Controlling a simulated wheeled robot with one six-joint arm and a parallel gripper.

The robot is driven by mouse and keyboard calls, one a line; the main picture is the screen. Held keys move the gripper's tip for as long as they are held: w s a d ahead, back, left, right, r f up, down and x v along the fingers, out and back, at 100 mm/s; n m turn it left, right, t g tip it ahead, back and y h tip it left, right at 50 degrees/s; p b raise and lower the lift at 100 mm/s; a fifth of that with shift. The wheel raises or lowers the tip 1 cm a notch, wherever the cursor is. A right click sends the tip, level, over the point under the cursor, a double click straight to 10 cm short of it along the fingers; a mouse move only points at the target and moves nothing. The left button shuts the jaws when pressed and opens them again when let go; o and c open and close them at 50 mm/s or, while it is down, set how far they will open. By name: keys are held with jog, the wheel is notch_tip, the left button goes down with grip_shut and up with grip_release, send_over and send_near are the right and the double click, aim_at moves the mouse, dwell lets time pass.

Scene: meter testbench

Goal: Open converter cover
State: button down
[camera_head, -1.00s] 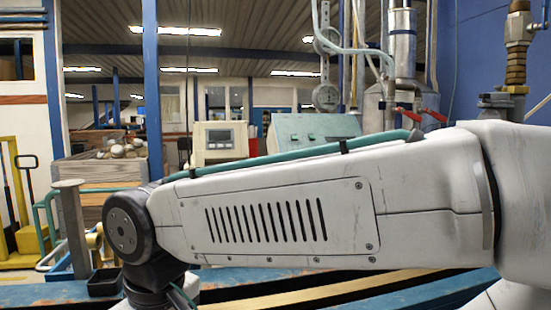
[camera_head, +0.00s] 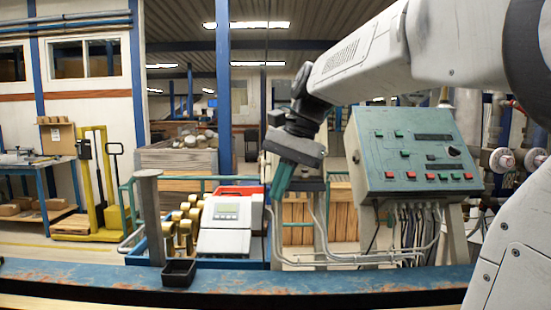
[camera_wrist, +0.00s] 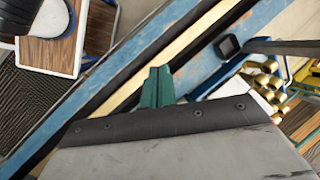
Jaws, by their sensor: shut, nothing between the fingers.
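The converter (camera_head: 224,228) is a white box with a small grey display, left of centre in the head view. A red part shows along its upper back edge; I cannot tell whether its cover is open or shut. My gripper (camera_head: 281,183) has teal fingers and points down, to the right of the converter's upper part and apart from it in the picture. In the wrist view my gripper (camera_wrist: 157,87) has its fingers together with nothing between them.
A green control panel (camera_head: 415,155) with red and green buttons stands at right, cables hanging below. Yellow-capped cylinders (camera_head: 183,228) and a small black tray (camera_head: 179,272) are left of the converter. A worn blue beam (camera_head: 330,282) crosses the front.

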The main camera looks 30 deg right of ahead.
jog(key=w+d+r+m+t+y, duration=0.1)
jog(key=w+d+r+m, duration=0.25)
jog(key=d, duration=0.45)
jog(key=w+d+r+m+t+y, duration=0.1)
jog(key=w+d+r+m+y, duration=0.1)
jog(key=w+d+m, duration=0.45)
jog(key=w+d+r+m+t+y, duration=0.1)
jog(key=w+d+r, duration=0.2)
jog(key=d, duration=0.6)
send_near(269, 168)
notch_tip(269, 168, down, 4)
jog(key=a, duration=0.2)
jog(key=shift+w+a+r, duration=0.15)
jog(key=shift+a+r, duration=0.05)
jog(key=shift+a, duration=0.6)
